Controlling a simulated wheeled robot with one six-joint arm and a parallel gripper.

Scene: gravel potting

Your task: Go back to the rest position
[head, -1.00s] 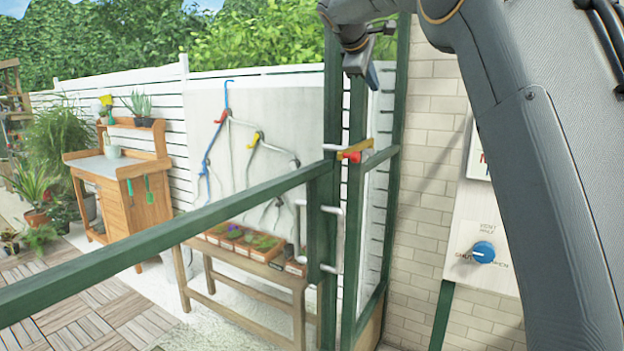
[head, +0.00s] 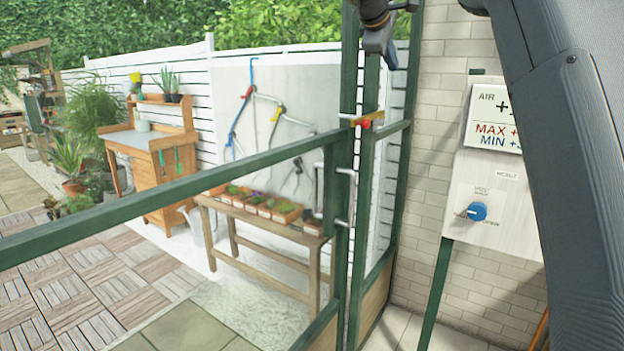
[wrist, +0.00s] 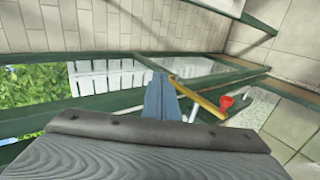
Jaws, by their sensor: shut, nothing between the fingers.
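My gripper (head: 389,52) is at the top of the head view, in front of the green post of the door frame. Its fingers are together and hold nothing. In the wrist view my gripper (wrist: 160,92) shows as narrow blue-grey fingers, shut. The brass latch bar with a red knob (head: 366,121) is on the green frame below my gripper. In the wrist view the brass latch bar (wrist: 197,97) is just right of the fingertips; I cannot tell whether they touch, but the head view shows them apart.
A green rail (head: 180,190) crosses the view at the left. A panel with a blue knob (head: 477,211) hangs on the brick wall at right. Beyond the frame stand a wooden bench (head: 265,226) with planted pots and an orange potting cabinet (head: 150,165). Paving (head: 95,290) is clear.

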